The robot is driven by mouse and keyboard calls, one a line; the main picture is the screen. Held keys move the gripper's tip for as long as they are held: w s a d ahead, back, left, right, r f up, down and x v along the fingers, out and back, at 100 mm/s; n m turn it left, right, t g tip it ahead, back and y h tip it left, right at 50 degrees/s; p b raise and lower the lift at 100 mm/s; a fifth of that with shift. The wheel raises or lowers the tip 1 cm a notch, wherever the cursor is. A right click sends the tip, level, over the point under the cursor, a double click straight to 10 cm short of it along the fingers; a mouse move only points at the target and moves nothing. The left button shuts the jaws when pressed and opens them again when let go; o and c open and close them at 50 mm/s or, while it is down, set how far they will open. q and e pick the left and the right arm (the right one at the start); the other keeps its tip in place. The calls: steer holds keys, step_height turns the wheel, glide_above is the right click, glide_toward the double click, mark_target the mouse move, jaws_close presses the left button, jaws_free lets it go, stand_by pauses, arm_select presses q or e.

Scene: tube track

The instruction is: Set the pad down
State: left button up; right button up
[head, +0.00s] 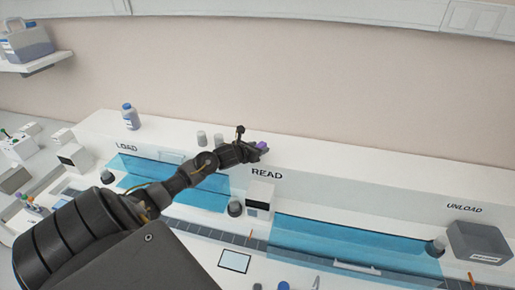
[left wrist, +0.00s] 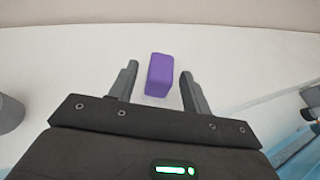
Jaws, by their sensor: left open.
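The pad is a small purple block (left wrist: 160,73). My left gripper (left wrist: 159,80) is open, with one finger on each side of the pad and a visible gap to each side. In the head view my left gripper (head: 251,148) reaches the ledge from the left and partly hides the pad. My right gripper is not in view.
Grey cups (head: 201,138) and a blue-capped bottle (head: 131,117) stand on the ledge to the left. Below are blue transparent covers (head: 350,245) and a white box (head: 260,197). A grey bin (head: 478,241) sits at the right under UNLOAD. The ledge right of the pad looks clear.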

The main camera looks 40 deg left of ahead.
arm_select(q)
steer(key=shift+r+p, duration=0.3)
steer(key=b+v, duration=0.3)
steer(key=v, duration=0.9)
steer(key=shift+f, duration=0.15)
